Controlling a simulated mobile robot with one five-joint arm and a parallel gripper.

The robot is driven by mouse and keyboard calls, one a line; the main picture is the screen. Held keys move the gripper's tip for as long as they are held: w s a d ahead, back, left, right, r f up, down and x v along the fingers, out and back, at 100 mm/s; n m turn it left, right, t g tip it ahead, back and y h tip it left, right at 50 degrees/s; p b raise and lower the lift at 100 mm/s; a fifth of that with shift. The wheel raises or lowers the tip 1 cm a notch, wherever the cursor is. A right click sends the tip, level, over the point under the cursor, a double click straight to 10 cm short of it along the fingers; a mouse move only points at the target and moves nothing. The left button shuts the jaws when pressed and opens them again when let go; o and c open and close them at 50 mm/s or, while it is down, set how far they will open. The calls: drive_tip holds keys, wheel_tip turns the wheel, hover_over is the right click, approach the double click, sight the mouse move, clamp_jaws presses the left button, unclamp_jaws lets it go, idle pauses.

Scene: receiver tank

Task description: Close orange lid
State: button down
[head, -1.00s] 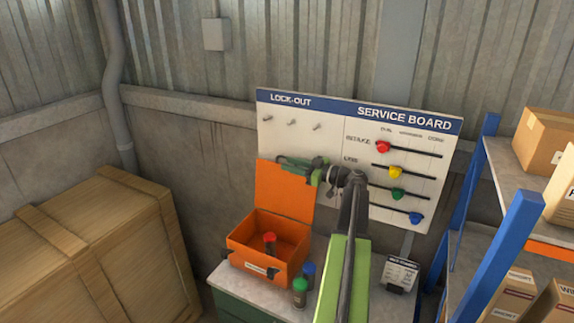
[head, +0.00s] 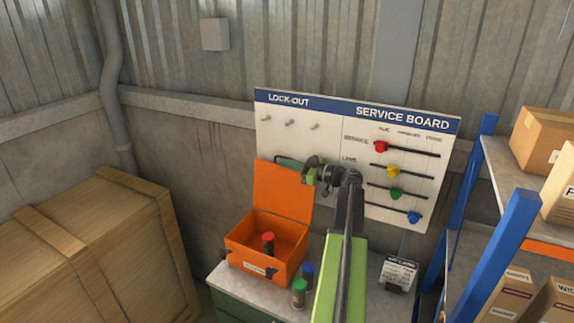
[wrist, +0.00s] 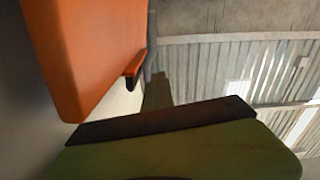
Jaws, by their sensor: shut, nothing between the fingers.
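The orange lid (head: 281,192) stands open and upright at the back of the orange box (head: 290,268) on the bench. It also fills the upper left of the wrist view (wrist: 85,50). My gripper (head: 288,162) is shut and empty at the lid's upper right edge. In the head view its green fingers seem partly hidden behind the lid. A green finger with a dark pad (wrist: 170,122) lies below the lid in the wrist view. I cannot tell whether it touches the lid. A red-capped canister (head: 268,243) stands inside the box.
A green-capped canister (head: 299,292) and a blue-capped canister (head: 308,272) stand right of the box. The service board (head: 340,140) is close behind my gripper. A small sign (head: 398,272) stands on the bench's right. A blue-framed shelf (head: 500,250) and a wooden crate (head: 100,240) flank the bench.

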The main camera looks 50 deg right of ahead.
drive_tip(key=c, duration=2.1)
unclamp_jaws()
drive_tip(key=shift+c, duration=0.2)
drive_tip(key=o, duration=0.6)
drive_tip(key=v, duration=0.8)
drive_tip(key=shift+s+d, duration=0.1)
drive_tip(key=shift+s, duration=0.2)
